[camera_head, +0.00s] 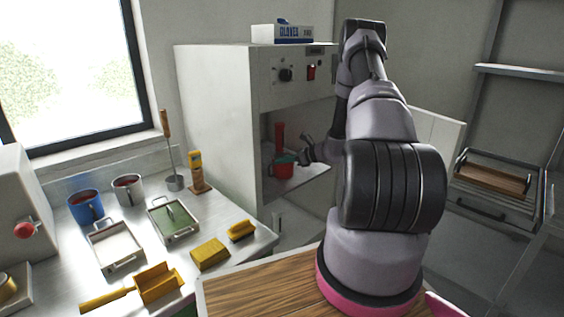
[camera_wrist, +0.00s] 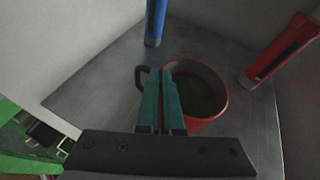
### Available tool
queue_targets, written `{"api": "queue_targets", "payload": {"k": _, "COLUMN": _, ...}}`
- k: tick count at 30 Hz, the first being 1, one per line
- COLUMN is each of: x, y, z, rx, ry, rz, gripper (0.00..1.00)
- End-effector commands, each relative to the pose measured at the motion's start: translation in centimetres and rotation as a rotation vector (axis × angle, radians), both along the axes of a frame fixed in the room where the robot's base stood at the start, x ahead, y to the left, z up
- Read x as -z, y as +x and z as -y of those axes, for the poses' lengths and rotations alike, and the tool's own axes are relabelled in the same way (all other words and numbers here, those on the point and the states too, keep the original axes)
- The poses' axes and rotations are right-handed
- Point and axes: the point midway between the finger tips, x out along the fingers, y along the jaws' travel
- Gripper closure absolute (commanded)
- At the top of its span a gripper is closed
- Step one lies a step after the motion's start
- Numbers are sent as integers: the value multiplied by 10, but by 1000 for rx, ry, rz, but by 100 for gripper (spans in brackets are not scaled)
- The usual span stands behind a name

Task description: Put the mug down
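The red mug (camera_wrist: 222,84) has a dark handle and something green inside. It is inside the white cabinet, over the grey shelf (camera_wrist: 95,88); I cannot tell whether its base touches the shelf. It looks upright. My gripper (camera_wrist: 161,73) has its two teal fingers close together at the mug's left rim, next to the handle, and they look shut on its wall. In the head view the mug (camera_head: 284,171) is small and partly covered by my gripper (camera_head: 286,159) in the cabinet opening.
The shelf's left part is bare. The counter at left holds a blue mug (camera_head: 86,206), a white mug (camera_head: 128,190) and trays.

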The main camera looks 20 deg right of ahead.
Motion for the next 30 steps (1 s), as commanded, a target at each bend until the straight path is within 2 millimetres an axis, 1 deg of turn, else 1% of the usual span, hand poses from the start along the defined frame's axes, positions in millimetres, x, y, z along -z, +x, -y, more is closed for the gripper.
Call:
{"api": "queue_targets", "payload": {"k": 4, "x": 2, "y": 0, "z": 0, "rx": 0, "ry": 1, "rz": 1, "gripper": 100}}
{"api": "queue_targets", "payload": {"k": 5, "x": 3, "y": 0, "z": 0, "rx": 0, "ry": 0, "rz": 0, "gripper": 89}}
{"api": "queue_targets", "payload": {"k": 6, "x": 2, "y": 0, "z": 0, "rx": 0, "ry": 0, "rz": 0, "gripper": 74}}
{"api": "queue_targets", "payload": {"k": 7, "x": 2, "y": 0, "z": 0, "rx": 0, "ry": 0, "rz": 0, "gripper": 67}}
{"api": "queue_targets", "payload": {"k": 15, "x": 2, "y": 0, "z": 0, "rx": 0, "ry": 0, "rz": 0, "gripper": 67}}
{"api": "queue_targets", "payload": {"k": 19, "x": -1, "y": -2, "z": 3, "rx": 1, "ry": 0, "rz": -1, "gripper": 67}}
{"api": "queue_targets", "payload": {"k": 23, "x": -9, "y": -15, "z": 16, "rx": 4, "ry": -1, "rz": 0, "gripper": 67}}
{"api": "queue_targets", "payload": {"k": 30, "x": -29, "y": -50, "z": 49, "rx": 4, "ry": -1, "rz": 0, "gripper": 67}}
